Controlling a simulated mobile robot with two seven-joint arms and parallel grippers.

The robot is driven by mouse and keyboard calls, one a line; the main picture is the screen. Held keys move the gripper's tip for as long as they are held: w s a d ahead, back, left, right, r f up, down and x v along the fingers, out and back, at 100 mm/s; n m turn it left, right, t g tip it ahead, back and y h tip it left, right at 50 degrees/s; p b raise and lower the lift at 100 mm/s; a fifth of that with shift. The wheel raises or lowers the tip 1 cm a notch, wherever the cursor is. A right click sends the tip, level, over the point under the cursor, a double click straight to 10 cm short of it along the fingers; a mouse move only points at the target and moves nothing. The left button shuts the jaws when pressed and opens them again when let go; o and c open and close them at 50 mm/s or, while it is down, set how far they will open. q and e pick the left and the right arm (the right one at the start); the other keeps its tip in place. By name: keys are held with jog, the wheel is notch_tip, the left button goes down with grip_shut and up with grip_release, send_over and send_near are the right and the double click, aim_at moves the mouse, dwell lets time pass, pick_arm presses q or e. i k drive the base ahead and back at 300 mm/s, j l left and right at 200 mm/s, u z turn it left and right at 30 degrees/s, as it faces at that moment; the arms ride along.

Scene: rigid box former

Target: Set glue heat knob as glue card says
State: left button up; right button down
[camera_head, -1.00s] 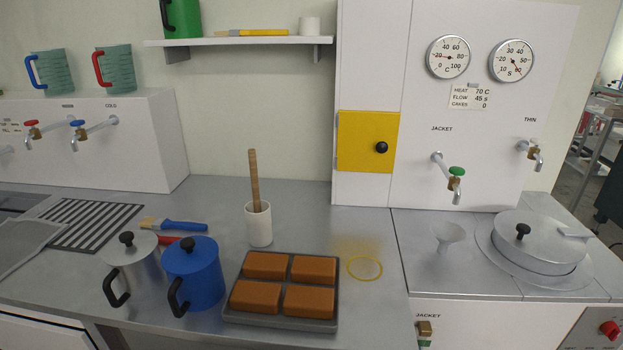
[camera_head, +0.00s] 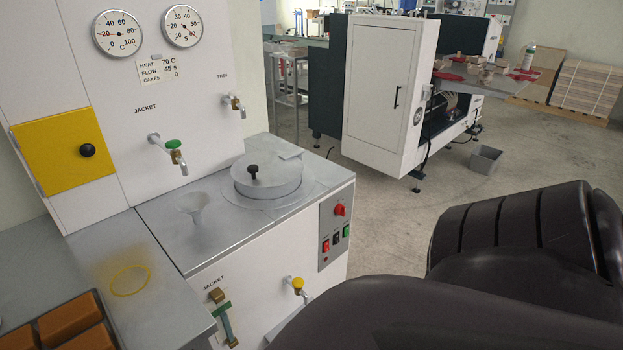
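A red knob (camera_head: 340,209) sits at the top of a grey control panel (camera_head: 325,258) on the front of the glue unit. Its setting is too small to read. A white card (camera_head: 158,69) on the upright panel reads HEAT 70 C, FLOW 45 s, CAKES 0. Neither of my grippers shows; dark links of my own arm fill the lower right.
A lidded round pot (camera_head: 268,178) and a funnel (camera_head: 192,205) are on the unit's top. Taps (camera_head: 170,152) stick out above, and a yellow-handled tap (camera_head: 297,285) below. Orange cakes (camera_head: 70,325) lie at lower left. Open floor (camera_head: 390,220) lies to the right.

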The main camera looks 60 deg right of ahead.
aim_at(340, 209)
jog(key=z, duration=2.05)
